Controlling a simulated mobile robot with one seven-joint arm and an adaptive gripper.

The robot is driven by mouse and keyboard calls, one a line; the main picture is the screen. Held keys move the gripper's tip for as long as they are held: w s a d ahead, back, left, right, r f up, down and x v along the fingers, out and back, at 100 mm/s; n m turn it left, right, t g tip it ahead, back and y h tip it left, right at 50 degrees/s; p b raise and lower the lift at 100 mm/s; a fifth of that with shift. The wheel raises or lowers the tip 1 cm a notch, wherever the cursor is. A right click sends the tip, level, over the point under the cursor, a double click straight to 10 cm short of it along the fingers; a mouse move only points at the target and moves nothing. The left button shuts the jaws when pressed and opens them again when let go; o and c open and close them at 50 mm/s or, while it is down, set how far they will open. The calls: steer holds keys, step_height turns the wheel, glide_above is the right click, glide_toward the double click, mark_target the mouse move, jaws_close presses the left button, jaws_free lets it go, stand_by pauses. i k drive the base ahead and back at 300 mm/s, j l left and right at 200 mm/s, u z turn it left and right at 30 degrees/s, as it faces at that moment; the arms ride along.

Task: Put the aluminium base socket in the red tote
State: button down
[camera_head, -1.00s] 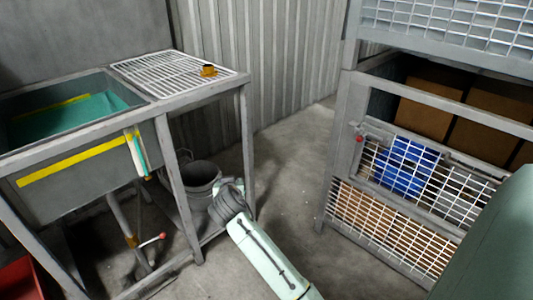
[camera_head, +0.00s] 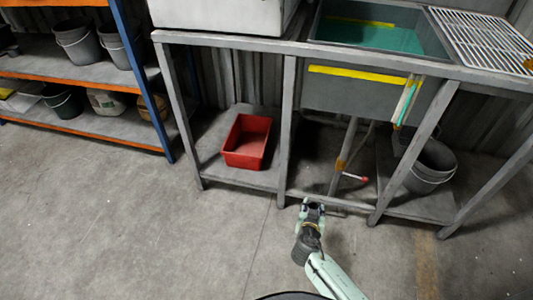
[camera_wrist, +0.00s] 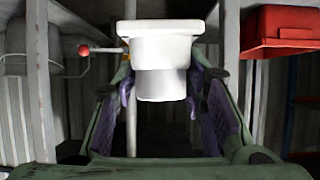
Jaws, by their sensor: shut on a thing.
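The red tote (camera_head: 247,141) is open-topped and looks empty. It sits on the low shelf under the left part of the grey bench, and it also shows at the upper right in the wrist view (camera_wrist: 283,30). In the wrist view, a pale flanged cylindrical piece, the aluminium base socket (camera_wrist: 160,52), is between the purple finger pads. My gripper (camera_head: 313,204) is shut on it. In the head view, my gripper is in front of the bench, to the right of the tote and apart from it. The socket is too small to make out there.
Bench legs (camera_head: 286,130) stand between my gripper and the tote. A red-knobbed lever (camera_head: 356,177) is under the sink. A grey bucket (camera_head: 430,167) stands on the low shelf at right. Blue-and-orange shelving (camera_head: 60,79) is at far left. The floor at left is clear.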

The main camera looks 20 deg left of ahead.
mark_target(259, 138)
steer(key=u, duration=1.15)
steer(key=i+l+u, duration=0.4)
steer(key=l+u, duration=0.15)
